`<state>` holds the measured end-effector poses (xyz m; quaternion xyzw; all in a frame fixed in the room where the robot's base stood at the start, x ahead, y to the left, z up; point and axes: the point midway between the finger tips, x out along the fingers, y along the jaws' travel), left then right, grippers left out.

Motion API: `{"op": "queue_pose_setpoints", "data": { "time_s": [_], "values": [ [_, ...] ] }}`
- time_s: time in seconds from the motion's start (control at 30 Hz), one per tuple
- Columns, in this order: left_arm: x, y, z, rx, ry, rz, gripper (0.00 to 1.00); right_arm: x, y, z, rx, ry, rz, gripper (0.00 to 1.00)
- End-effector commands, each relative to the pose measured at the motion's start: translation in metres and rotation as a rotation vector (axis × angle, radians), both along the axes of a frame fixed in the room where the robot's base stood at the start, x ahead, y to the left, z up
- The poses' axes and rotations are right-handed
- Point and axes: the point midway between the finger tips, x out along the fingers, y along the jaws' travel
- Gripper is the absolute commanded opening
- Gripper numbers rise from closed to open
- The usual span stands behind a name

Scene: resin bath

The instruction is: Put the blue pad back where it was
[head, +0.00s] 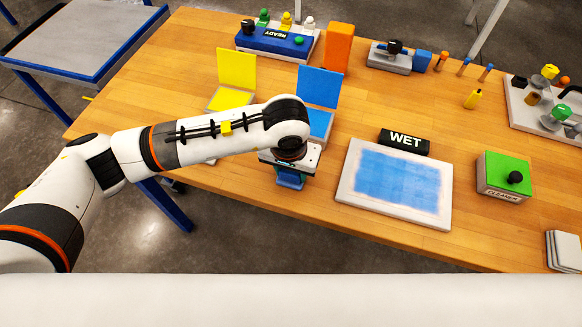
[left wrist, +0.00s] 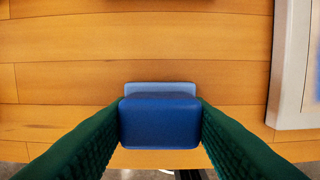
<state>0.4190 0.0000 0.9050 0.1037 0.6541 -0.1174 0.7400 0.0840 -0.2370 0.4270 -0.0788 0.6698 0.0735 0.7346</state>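The blue pad (left wrist: 160,120) is a small dark blue block with a lighter blue edge behind it. In the left wrist view it sits between the green fingers of my left gripper (left wrist: 160,128), which touch both its sides. In the head view the pad (head: 290,180) shows under my left gripper (head: 289,172), near the table's front edge; whether it touches the table I cannot tell. Behind it stands a blue upright panel (head: 318,86) with a blue-topped base (head: 320,124), partly hidden by my arm. My right gripper is not in view.
A white board (head: 345,196) with a blue patch lies to the right, a black WET sign (head: 404,142) behind it. A yellow panel (head: 237,67) stands back left. A green-topped cleaner box (head: 505,172) is farther right. The wooden table (head: 455,125) has bare room between them.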

Motion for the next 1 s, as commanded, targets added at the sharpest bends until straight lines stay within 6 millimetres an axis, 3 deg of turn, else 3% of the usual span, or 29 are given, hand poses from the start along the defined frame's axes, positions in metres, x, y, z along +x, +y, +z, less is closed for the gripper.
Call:
{"op": "queue_pose_setpoints", "data": {
  "time_s": [0.03,0.13,0.57,1.0],
  "values": [
    [0.0,0.0,0.0,0.0,0.0,0.0,0.5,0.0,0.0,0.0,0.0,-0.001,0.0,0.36],
    [0.0,0.0,0.0,0.0,0.0,0.0,0.65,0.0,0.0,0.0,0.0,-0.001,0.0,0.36],
    [0.0,0.0,0.009,-0.002,-0.003,0.0,0.65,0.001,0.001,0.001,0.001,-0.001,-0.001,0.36],
    [-0.01,0.004,0.097,-0.002,-0.005,0.0,0.65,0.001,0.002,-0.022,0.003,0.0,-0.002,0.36]
  ]
}}
